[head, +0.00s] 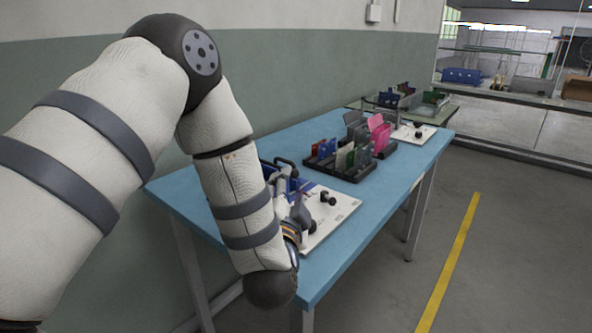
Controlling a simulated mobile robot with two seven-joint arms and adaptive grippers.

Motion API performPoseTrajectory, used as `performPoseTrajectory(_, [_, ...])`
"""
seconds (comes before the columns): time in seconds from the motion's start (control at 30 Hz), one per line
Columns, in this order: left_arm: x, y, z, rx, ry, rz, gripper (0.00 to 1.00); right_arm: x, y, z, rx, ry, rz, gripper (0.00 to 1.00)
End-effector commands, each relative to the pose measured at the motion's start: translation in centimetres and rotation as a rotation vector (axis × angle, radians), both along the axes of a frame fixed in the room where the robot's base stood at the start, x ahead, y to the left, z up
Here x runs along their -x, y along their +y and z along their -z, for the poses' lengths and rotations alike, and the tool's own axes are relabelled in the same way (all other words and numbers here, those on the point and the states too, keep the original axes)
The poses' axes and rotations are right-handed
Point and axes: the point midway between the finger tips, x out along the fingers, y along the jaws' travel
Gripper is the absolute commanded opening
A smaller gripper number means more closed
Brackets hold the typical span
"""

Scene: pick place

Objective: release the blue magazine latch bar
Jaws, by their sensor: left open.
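A white board (340,206) lies on the near part of the blue table and carries a fixture with dark knobs. My left arm comes in from the left and bends down in front of the board, hiding much of the fixture. My left gripper (302,212) is open and small in the view, over the board close to the fixture. Its fingertips are hard to make out. My right gripper is not in view.
The blue table (372,195) runs away along the wall. A dark rack (340,165) with several coloured plates stands behind the board. Another white board (413,133) and a second table with bins are farther back. The floor to the right is clear.

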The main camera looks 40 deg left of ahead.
Motion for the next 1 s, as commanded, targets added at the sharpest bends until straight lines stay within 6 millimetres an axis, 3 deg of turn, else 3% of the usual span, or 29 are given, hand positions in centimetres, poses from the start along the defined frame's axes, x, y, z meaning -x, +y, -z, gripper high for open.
performPoseTrajectory(0.1, [-2.7, 1.7, 0.1, 0.002, -0.003, -0.005, 0.45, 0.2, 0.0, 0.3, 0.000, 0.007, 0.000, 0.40])
performPoseTrajectory(0.3, [-6.2, 3.5, 0.2, 0.001, 0.002, -0.001, 0.45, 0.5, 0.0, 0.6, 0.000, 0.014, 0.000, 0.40])
performPoseTrajectory(0.67, [-7.3, 4.1, 0.1, 0.000, 0.002, 0.000, 0.45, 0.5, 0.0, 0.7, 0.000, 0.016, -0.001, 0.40])
performPoseTrajectory(0.7, [-7.3, 4.1, 0.1, 0.001, 0.002, 0.000, 0.43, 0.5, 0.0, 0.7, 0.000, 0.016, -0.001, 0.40])
performPoseTrajectory(0.9, [-7.3, 4.1, 0.1, 0.001, 0.003, 0.001, 0.00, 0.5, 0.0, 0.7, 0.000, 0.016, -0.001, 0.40])
performPoseTrajectory(1.0, [-7.3, 4.1, 0.1, 0.001, 0.003, 0.001, 0.00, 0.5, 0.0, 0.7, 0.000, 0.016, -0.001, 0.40])
